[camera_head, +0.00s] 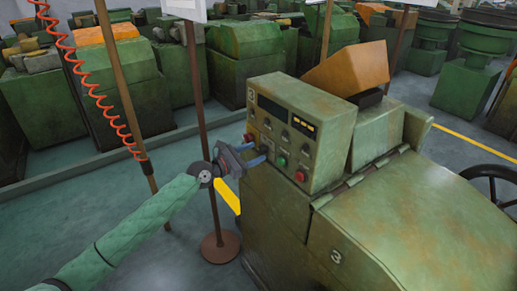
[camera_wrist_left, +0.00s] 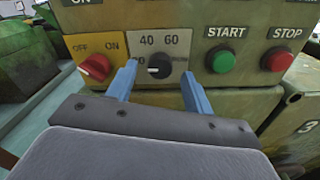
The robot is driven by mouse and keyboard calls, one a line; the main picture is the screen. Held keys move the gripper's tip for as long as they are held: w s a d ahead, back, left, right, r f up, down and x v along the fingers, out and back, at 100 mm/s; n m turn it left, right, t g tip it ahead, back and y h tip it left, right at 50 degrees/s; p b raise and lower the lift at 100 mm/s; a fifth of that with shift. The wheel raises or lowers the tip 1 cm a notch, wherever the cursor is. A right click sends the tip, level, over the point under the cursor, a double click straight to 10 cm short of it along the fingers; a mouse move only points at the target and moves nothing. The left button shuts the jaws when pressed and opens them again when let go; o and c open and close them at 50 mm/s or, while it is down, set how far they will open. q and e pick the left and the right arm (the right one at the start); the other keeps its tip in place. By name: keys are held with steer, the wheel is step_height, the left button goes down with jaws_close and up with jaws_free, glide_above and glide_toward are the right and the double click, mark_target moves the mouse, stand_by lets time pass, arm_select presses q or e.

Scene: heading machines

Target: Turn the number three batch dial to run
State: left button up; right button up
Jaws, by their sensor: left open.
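The green control box (camera_head: 305,125) of the machine marked 3 carries several knobs and buttons. In the left wrist view, a black dial (camera_wrist_left: 160,66) on a grey plate marked 40 and 60 lies between my fingertips. Its white mark points left. My left gripper (camera_head: 256,154) is open in front of the box's lower row; it also shows in the left wrist view (camera_wrist_left: 160,76). Its blue fingers are on either side of the black dial; I cannot tell whether they touch the panel. No label reading batch or run is legible. My right gripper is out of view.
A red OFF/ON switch (camera_wrist_left: 95,68) is left of the dial. A green START button (camera_wrist_left: 222,60) and a red STOP button (camera_wrist_left: 276,60) are to the right. A brown post (camera_head: 200,120) on a round base stands behind my left arm.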

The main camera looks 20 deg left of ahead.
mark_target(264, 149)
arm_select(q)
steer(key=shift+p+x, duration=0.3)
steer(key=shift+x, duration=1)
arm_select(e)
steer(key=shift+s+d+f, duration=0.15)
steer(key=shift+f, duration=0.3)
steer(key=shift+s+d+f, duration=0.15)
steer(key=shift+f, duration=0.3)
arm_select(q)
steer(key=c, duration=1)
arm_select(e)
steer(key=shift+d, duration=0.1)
